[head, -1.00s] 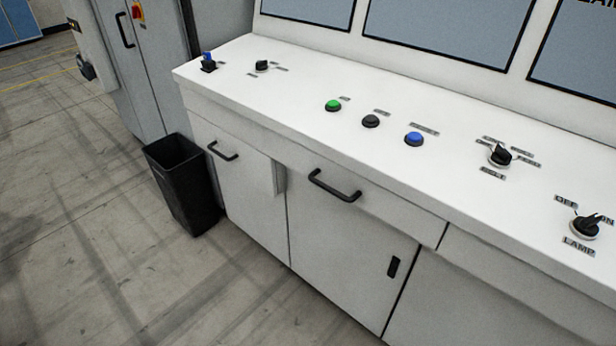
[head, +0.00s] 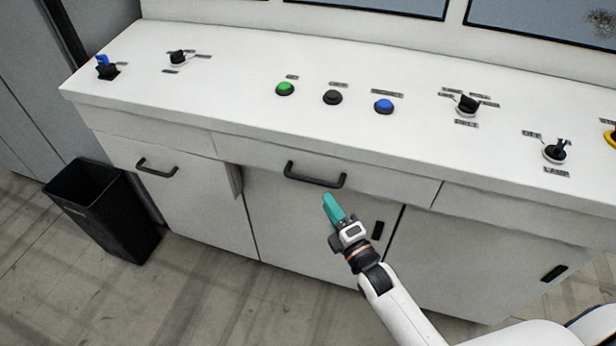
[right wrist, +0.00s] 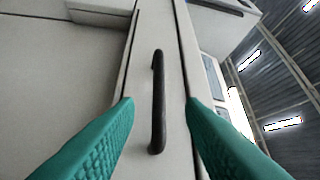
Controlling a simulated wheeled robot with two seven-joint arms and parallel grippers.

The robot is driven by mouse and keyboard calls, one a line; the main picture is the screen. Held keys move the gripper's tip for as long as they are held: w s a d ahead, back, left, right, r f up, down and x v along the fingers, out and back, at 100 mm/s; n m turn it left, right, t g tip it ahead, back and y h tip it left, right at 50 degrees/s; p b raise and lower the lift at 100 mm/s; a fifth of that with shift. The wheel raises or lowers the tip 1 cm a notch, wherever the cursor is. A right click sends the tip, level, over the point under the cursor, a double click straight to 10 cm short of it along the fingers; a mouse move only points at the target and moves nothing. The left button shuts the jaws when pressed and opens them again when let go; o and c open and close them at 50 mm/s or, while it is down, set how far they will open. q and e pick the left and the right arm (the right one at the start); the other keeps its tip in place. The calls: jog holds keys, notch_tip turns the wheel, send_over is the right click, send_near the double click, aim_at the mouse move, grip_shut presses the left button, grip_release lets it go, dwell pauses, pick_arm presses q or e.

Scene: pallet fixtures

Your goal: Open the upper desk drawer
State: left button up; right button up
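The upper desk drawer (head: 395,187) is a wide white front under the desk top, flush with the desk and closed. Its black bar handle (head: 315,176) is also in the right wrist view (right wrist: 158,105), where it runs upright between the fingers. My right gripper (head: 333,208), with teal fingers, is just below and in front of the handle in the head view. In the right wrist view its fingers are apart, one on each side of the handle, with nothing held. Whether they touch the handle cannot be told. My left gripper is not in view.
A left front with a black handle (head: 157,168) seems to stick out slightly at its right edge. A cabinet door (head: 285,225) is below the drawer. A black bin (head: 105,215) stands on the floor at left. Buttons and switches are on the desk top (head: 240,115).

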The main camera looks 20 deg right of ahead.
aim_at(312, 181)
jog(key=p+x, duration=0.1)
jog(key=x, duration=0.8)
jog(key=shift+a, duration=0.15)
grip_shut()
